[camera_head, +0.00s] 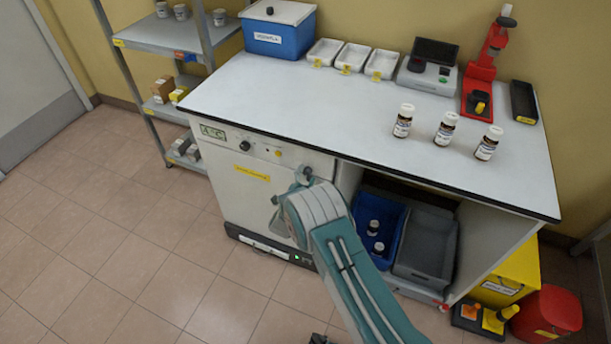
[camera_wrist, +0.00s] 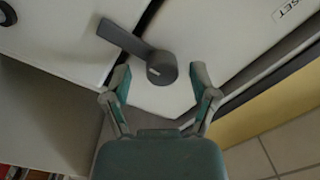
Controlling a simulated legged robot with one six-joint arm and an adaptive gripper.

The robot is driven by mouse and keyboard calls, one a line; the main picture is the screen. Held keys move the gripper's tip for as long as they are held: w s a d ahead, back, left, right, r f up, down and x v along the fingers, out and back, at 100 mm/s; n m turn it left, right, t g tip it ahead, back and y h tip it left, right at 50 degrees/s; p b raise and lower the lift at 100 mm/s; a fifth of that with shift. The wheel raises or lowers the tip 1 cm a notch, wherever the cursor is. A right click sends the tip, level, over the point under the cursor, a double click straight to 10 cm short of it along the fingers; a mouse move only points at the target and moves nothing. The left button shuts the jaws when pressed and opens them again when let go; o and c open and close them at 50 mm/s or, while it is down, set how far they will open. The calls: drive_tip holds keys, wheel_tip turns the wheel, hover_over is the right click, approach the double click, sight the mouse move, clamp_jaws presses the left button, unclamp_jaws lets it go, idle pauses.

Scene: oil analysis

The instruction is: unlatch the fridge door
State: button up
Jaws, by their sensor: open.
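The white fridge (camera_head: 235,195) stands under the left part of the workbench, its front door shut as far as I can see. My gripper is at its right front, mostly hidden behind my own arm in the head view. In the wrist view, the dark grey latch (camera_wrist: 158,66) has a round hub and a flat lever pointing to the upper left. The open gripper (camera_wrist: 160,74) has one finger on each side of the hub. I cannot tell whether either finger touches it. White panels (camera_wrist: 60,35) lie behind the latch, with a dark gap between them.
The white workbench (camera_head: 300,105) overhangs the fridge. Right of the fridge, a blue bin (camera_head: 385,213) and a grey bin (camera_head: 425,245) sit below it. Several bottles stand on top. Shelving (camera_head: 165,35) is at the left. The tiled floor (camera_head: 110,250) is clear at front left.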

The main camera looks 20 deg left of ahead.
drive_tip(key=shift+a, duration=0.15)
clamp_jaws()
drive_tip(key=shift+f+n, duration=0.1)
drive_tip(key=shift+n, duration=0.3)
drive_tip(key=n, duration=0.7)
drive_tip(key=shift+n+g, duration=0.3)
drive_tip(key=shift+n, duration=0.1)
drive_tip(key=n, duration=0.4)
drive_tip(key=shift+h, duration=0.3)
drive_tip(key=shift+n, duration=2.4)
drive_tip(key=shift+a, duration=0.1)
